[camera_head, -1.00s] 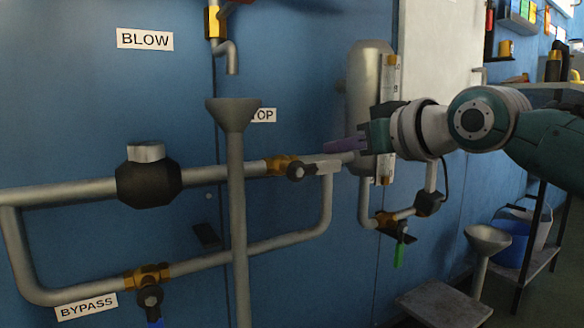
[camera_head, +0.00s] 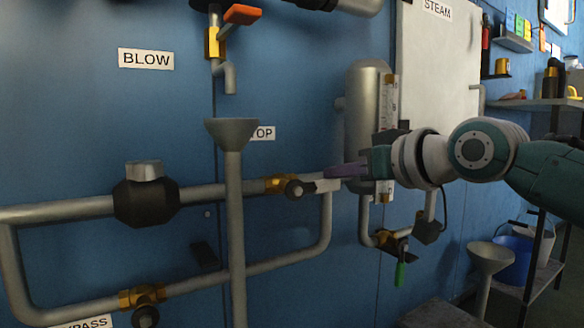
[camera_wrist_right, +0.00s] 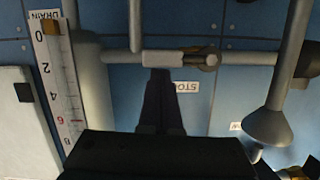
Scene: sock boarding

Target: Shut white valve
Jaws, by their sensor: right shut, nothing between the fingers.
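The white valve has a brass body (camera_head: 277,184) on the upper horizontal pipe. Its white lever handle (camera_head: 320,186) points right, in line with the pipe. In the right wrist view the white lever (camera_wrist_right: 176,58) lies level across the top of the fingers. My right gripper (camera_head: 328,172), with purple fingers, is shut and empty. Its tips are at the lever's right end, overlapping it in the head view; I cannot tell whether they touch. In the right wrist view the shut fingers (camera_wrist_right: 160,76) end just below the lever. My left gripper is not in view.
A vertical pipe with a funnel (camera_head: 232,131) stands left of the valve. A grey tank (camera_head: 363,110) with a gauge (camera_head: 387,105) is behind my right gripper. A green-handled valve (camera_head: 400,273), an orange-handled valve (camera_head: 243,14) and a bypass valve (camera_head: 142,296) are nearby.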

